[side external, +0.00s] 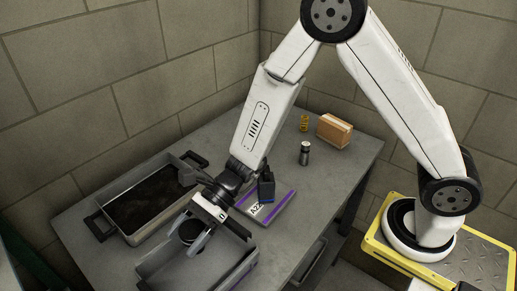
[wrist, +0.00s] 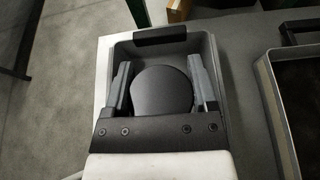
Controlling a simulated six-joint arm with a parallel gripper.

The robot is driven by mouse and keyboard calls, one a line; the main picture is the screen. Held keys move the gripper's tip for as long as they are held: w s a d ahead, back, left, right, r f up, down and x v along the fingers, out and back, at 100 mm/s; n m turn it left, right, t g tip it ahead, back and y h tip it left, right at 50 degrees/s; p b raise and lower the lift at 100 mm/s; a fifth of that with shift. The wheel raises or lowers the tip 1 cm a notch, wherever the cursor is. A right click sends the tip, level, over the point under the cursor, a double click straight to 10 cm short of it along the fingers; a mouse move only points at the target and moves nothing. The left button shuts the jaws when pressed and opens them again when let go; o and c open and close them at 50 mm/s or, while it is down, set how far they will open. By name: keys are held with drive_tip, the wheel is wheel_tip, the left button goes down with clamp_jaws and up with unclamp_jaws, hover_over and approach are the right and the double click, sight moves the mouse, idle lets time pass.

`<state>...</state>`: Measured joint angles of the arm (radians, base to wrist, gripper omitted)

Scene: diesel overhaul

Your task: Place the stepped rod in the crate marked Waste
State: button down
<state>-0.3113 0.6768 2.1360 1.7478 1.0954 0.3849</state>
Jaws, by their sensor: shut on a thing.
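My gripper (wrist: 160,66) is shut on a dark round piece (wrist: 164,92), seen end-on as a wide disc between the two fingers in the wrist view. The same dark piece (side external: 190,231) shows at the gripper in the side view. Its steps do not show, so I cannot confirm that it is the stepped rod. Held piece and fingers are over a grey open crate (side external: 150,268) at the front of the bench. The crate's rim (wrist: 209,48) surrounds them in the wrist view. I cannot read any Waste mark on it.
A grey tray with black handles (side external: 122,232) and a dark inside stands at the left. A purple-edged piece with a white label (side external: 284,203) lies behind the gripper. A black-and-silver cylinder (side external: 304,153), a yellow item (side external: 304,123) and a cardboard box (side external: 334,130) stand farther back.

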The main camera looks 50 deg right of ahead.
drive_tip(key=shift+s+a, duration=0.45)
drive_tip(key=shift+a, duration=0.2)
drive_tip(key=shift+f, duration=0.1)
hover_over(197, 277)
drive_tip(key=shift+w+a+f, duration=0.1)
drive_tip(key=shift+f, duration=2.05)
drive_tip(key=shift+f, duration=0.15)
drive_tip(key=shift+f, duration=1.65)
drive_tip(key=shift+f, duration=0.1)
unclamp_jaws()
drive_tip(key=shift+f, duration=0.1)
